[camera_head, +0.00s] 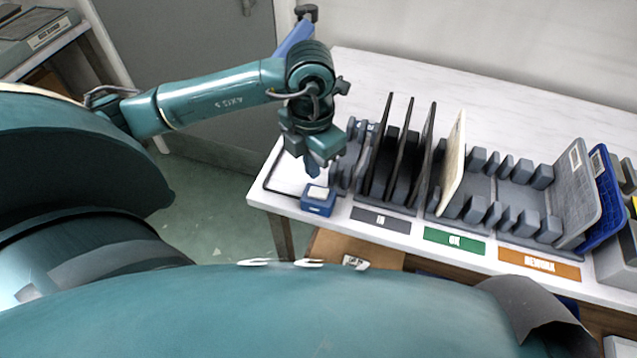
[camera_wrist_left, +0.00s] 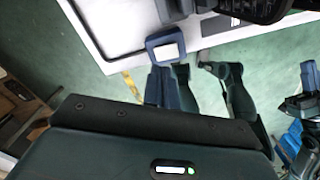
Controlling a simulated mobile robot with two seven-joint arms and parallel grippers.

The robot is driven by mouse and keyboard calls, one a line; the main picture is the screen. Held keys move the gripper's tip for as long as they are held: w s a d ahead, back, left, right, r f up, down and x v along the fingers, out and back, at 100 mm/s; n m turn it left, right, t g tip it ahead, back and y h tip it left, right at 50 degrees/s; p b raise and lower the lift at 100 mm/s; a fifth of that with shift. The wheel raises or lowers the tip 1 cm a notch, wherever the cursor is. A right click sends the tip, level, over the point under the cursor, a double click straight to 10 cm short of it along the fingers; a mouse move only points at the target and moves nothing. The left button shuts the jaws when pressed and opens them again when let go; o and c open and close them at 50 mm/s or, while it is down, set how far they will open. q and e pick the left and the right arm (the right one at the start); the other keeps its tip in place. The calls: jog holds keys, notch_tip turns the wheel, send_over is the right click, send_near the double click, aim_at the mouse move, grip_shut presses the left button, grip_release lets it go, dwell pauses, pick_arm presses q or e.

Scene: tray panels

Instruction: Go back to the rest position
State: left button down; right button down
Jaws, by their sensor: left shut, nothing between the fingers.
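My left gripper (camera_head: 314,174) hangs at the left end of the table (camera_head: 262,192), fingers pointing down, shut and empty. Its fingertips are just above and behind a small blue block with a pale top (camera_head: 318,201); I cannot tell if they touch. In the left wrist view the shut fingers (camera_wrist_left: 170,72) point toward the same blue block (camera_wrist_left: 165,47) at the table edge.
Dark upright panels (camera_head: 395,150) and a cream panel (camera_head: 453,165) stand in grey slotted racks. Grey (camera_head: 577,195) and blue (camera_head: 607,200) trays stand at the right. Grey, green and orange labels line the front edge. The table's back is clear.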

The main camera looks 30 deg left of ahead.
pick_arm(q)
jog(key=shift+r+p, duration=0.4)
jog(key=shift+r, duration=0.45)
